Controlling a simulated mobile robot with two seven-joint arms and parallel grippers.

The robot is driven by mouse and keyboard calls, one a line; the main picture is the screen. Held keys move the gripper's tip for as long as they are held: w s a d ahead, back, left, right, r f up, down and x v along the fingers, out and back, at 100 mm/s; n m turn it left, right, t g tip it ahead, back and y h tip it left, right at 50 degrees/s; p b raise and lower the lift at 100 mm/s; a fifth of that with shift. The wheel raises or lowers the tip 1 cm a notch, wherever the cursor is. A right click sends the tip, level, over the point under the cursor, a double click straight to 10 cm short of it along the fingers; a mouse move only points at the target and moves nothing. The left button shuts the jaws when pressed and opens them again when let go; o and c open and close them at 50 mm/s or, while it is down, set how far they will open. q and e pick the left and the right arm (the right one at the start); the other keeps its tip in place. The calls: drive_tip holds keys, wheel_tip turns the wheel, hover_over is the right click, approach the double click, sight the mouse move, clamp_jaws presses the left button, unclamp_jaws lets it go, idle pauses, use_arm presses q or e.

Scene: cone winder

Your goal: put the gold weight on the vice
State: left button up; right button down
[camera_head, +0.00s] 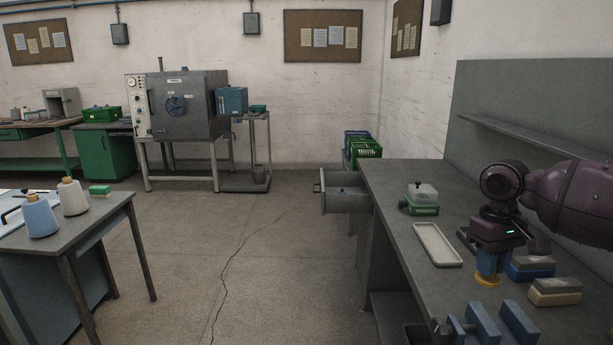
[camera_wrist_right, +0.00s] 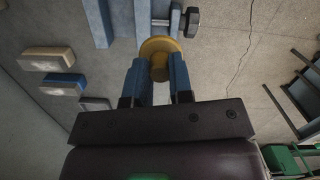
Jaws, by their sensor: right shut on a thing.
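The gold weight (camera_head: 487,281) is a round, yellow-gold piece at the lower right of the head view, and it also shows in the right wrist view (camera_wrist_right: 160,47). My right gripper (camera_head: 490,266) points down over the bench and is shut on the weight, with a blue finger on each side in the right wrist view (camera_wrist_right: 159,78). The blue vice (camera_head: 484,322) is at the bottom of the head view, nearer the camera than the weight. In the wrist view the vice (camera_wrist_right: 146,18) appears just beyond the weight. I cannot tell how high the weight is. My left gripper is not in view.
On the grey bench (camera_head: 398,190), a pale empty tray (camera_head: 437,244) and a green-based box (camera_head: 420,200) lie left of my right gripper. Two blocks, one blue-based (camera_head: 531,268) and one cream-based (camera_head: 555,292), lie right of it. A shelf (camera_head: 530,137) runs behind the arm.

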drive_tip(key=s+a+f, duration=0.2)
drive_tip(key=a+f, duration=0.1)
drive_tip(key=a, duration=0.3)
drive_tip(key=s+a+f+m, duration=0.1)
drive_tip(key=s+a+f, duration=0.2)
drive_tip(key=a, duration=0.4)
drive_tip(key=s+a+f, duration=0.2)
drive_tip(key=a+f, duration=0.3)
drive_tip(key=a, duration=0.1)
drive_tip(key=shift+s+a, duration=0.3)
drive_tip(key=shift+s, duration=0.05)
drive_tip(key=shift+r, duration=0.15)
